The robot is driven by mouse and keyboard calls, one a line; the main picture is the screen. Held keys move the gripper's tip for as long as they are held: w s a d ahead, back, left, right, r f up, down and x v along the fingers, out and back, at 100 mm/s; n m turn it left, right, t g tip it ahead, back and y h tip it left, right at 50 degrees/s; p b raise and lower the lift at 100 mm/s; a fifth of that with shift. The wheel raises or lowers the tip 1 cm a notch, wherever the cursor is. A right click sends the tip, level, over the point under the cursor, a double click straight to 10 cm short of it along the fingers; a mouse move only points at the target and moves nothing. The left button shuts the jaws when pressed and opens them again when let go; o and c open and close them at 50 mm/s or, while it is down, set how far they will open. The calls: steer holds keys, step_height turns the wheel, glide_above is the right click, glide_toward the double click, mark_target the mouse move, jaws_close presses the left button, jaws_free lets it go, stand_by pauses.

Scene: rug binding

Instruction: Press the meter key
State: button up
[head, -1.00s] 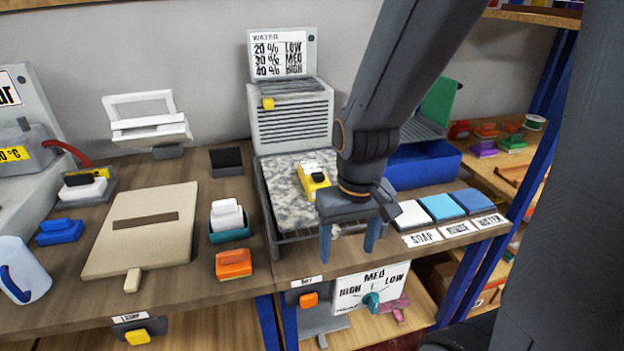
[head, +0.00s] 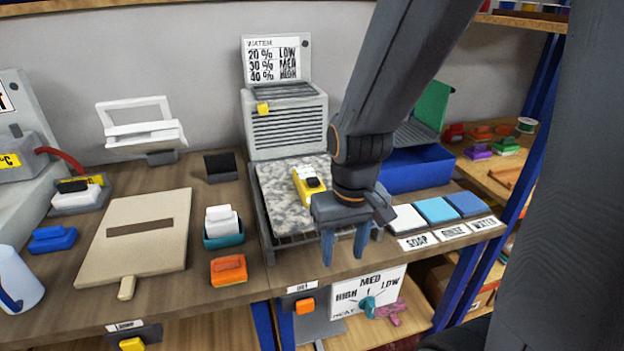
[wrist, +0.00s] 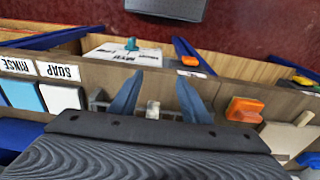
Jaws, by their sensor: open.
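The yellow meter (head: 309,185) with a black top part lies on the speckled grey rug piece (head: 278,200) in a dark rack. I cannot make out its key clearly. My gripper (head: 345,258) hangs in front of and to the right of the meter, over the rack's front edge, fingers pointing down. It is open, and it touches nothing that I can see. The wrist view shows both blue fingers (wrist: 157,85) apart, with a small pale block (wrist: 152,108) between them in the picture. The meter does not show in that view.
White, light blue and dark blue pads (head: 437,210) lie to the right, behind labels. A blue bin (head: 420,170) stands behind them. An orange block (head: 228,270) and a teal holder (head: 223,240) sit to the left. A dial panel (head: 368,292) is below the table edge.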

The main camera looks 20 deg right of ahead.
jaws_close()
stand_by(1.4)
